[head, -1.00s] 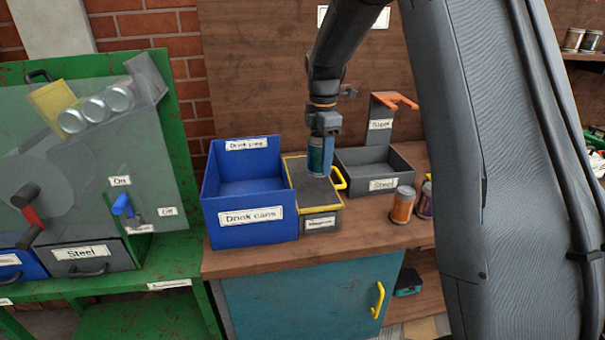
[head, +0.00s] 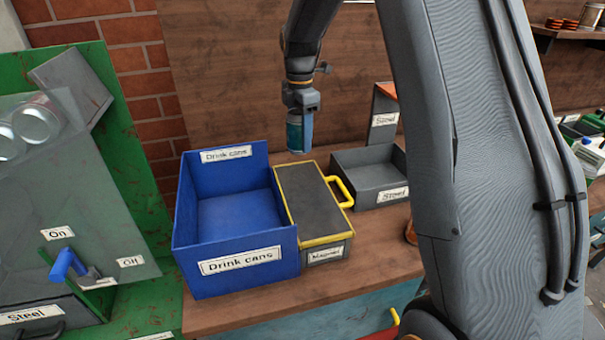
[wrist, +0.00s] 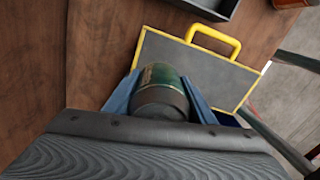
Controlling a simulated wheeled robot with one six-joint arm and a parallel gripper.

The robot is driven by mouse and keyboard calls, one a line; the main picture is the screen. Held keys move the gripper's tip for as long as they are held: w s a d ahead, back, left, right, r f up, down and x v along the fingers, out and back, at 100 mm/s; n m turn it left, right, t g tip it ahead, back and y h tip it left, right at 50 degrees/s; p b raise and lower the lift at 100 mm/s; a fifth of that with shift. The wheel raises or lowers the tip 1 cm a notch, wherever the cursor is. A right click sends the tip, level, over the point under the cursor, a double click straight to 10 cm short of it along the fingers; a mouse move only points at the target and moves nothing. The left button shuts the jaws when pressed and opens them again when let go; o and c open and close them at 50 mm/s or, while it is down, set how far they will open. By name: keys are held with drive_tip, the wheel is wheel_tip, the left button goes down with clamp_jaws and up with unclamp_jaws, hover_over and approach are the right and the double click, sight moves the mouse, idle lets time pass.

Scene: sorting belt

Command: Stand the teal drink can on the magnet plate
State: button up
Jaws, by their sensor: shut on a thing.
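The teal drink can (head: 294,134) is held upright or nearly so in my gripper (head: 300,138), which is shut on it. In the head view its lower end shows just behind the back edge of the magnet plate (head: 315,205), a dark grey top with a yellow rim and a yellow side handle. In the wrist view the can (wrist: 160,92) sits between the blue fingers (wrist: 158,98) and overlaps the edge of the plate (wrist: 192,70). The can looks raised; its exact height is unclear. The visible plate top is bare.
A blue "Drink cans" bin (head: 235,265) stands directly left of the plate. A wooden wall rises behind the bench.

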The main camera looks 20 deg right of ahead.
sight(299, 124)
wheel_tip(299, 124, down, 8)
drive_tip(key=shift+a+f+p, duration=0.1)
drive_tip(key=shift+p, duration=1.05)
drive_tip(key=shift+f, duration=0.15)
drive_tip(key=o, duration=1)
wheel_tip(299, 124, up, 12)
drive_tip(key=b, duration=0.3)
drive_tip(key=shift+r+b, duration=0.2)
drive_tip(key=shift+b, duration=0.2)
drive_tip(key=shift+s+a, duration=0.1)
